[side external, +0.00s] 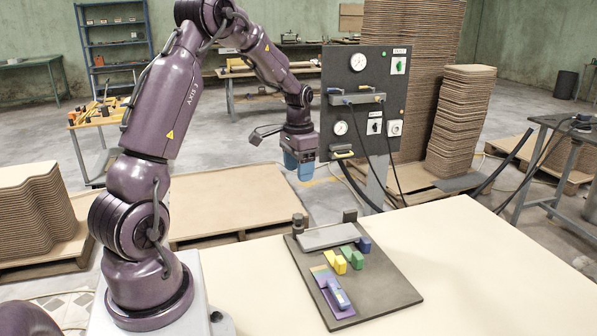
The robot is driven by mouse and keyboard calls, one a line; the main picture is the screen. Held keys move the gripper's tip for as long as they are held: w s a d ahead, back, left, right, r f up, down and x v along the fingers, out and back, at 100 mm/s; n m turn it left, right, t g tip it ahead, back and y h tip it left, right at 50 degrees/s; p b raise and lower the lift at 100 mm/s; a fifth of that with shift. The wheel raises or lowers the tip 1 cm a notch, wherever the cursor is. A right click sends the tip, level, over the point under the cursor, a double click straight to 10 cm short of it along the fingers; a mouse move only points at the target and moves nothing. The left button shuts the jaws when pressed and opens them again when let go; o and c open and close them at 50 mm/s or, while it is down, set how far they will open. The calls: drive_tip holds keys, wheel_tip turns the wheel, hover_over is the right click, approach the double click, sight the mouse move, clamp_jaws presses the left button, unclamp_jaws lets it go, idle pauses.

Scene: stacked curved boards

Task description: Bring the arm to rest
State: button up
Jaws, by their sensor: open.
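My purple arm stands on a pale base at the left and reaches up and over to the right. The fingertips are too small to make out clearly.
On the board are a grey bar (328,236), yellow (341,265), green (353,257) and blue (364,244) blocks, and a purple plate (322,279) bearing a blue piece (338,294). A gauge panel (365,95) stands behind my gripper. Stacked curved boards (460,115) stand right.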

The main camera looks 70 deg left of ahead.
drive_tip(key=s+d+r+t, duration=0.2)
drive_tip(key=s+d+r, duration=0.2)
drive_tip(key=d, duration=0.5)
drive_tip(key=s+d+r+m+t, duration=0.1)
drive_tip(key=s+d+r, duration=0.3)
drive_tip(key=d, duration=0.5)
drive_tip(key=s+d+r+m+t, duration=0.1)
drive_tip(key=s+d+r+t, duration=0.1)
drive_tip(key=s+d+r, duration=0.3)
drive_tip(key=d+r, duration=0.2)
drive_tip(key=d, duration=0.2)
drive_tip(key=shift+d+r+t, duration=0.25)
drive_tip(key=shift+r+t, duration=0.05)
drive_tip(key=shift+r, duration=0.05)
